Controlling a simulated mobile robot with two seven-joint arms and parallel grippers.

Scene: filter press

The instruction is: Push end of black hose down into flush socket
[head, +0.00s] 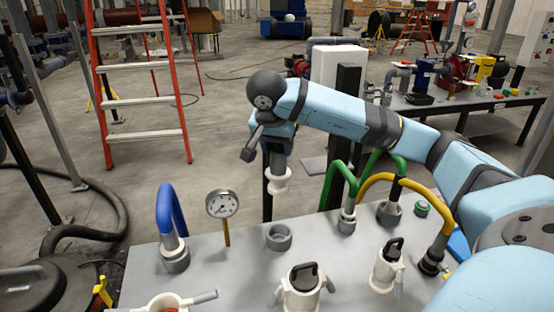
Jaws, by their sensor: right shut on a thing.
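My right gripper (276,150) points down above the back part of the grey panel, shut on what appears to be the end of the black hose. A white flanged end piece (278,182) shows just below the fingers, roughly upright. The hose itself is mostly hidden behind my gripper and wrist. A grey ring socket (279,236), which looks open on top, stands on the panel almost straight below the white end piece, with a clear gap between them. Which socket is the flush one is not labelled. My left gripper is not in view.
On the panel (235,270) stand a blue hose (172,212) and a gauge (222,204) left of the ring, and green (336,184) and yellow (433,192) hoses to its right. White fittings with black handles (303,283) stand in front. A ladder (140,65) stands behind.

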